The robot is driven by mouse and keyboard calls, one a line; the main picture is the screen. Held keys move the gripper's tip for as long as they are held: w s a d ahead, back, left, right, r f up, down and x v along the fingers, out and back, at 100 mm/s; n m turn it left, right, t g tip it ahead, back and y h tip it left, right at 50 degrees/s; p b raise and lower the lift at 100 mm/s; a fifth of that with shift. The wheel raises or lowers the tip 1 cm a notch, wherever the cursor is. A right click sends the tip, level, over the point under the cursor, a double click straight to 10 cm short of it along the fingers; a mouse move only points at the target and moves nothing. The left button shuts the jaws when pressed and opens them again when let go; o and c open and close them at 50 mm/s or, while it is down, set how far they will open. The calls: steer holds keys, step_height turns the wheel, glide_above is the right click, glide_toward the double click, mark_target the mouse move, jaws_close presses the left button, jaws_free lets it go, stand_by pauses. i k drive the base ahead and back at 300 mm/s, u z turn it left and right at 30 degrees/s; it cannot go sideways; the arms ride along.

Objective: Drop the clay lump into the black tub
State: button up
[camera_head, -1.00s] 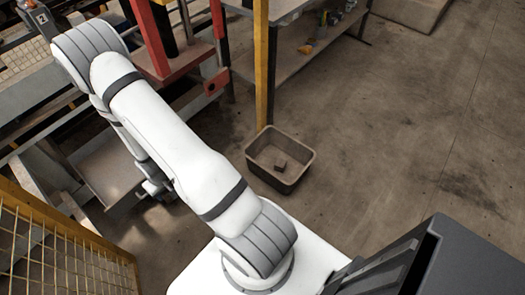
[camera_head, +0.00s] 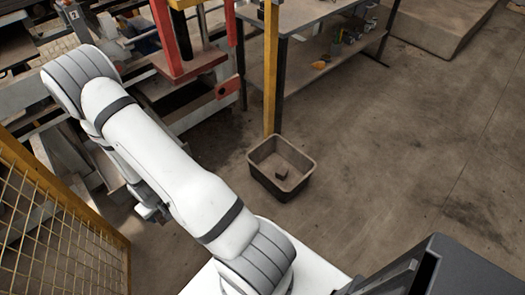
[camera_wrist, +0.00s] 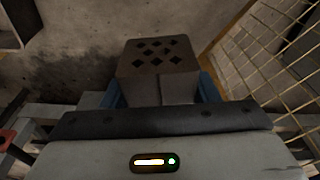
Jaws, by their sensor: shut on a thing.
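The black tub (camera_head: 272,187) stands on the floor beside a yellow post, looking dark grey-brown. A small dark lump (camera_head: 282,173) lies inside it; I cannot tell if it is clay. In the wrist view my gripper (camera_wrist: 161,90) has blue fingers shut on a brown hollow brick (camera_wrist: 158,58) with several diamond-shaped holes in its face. In the head view my gripper (camera_head: 150,212) is small and partly hidden by my arm, to the left of the tub and apart from it. The brick cannot be made out there.
A yellow post (camera_head: 271,75) and a table (camera_head: 315,14) with a lower shelf stand behind the tub. A red frame (camera_head: 190,65) is at upper left. A yellow mesh fence (camera_head: 60,220) is at lower left, near my gripper. The floor to the right is clear.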

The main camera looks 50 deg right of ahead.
mark_target(276, 165)
steer(key=z, duration=1.15)
steer(key=i, duration=0.1)
steer(key=u, duration=2.8)
steer(key=k, duration=2.4)
steer(key=u, duration=0.15)
steer(key=i, duration=0.1)
steer(key=z, duration=2.15)
steer(key=i, duration=1)
steer(key=u, duration=0.05)
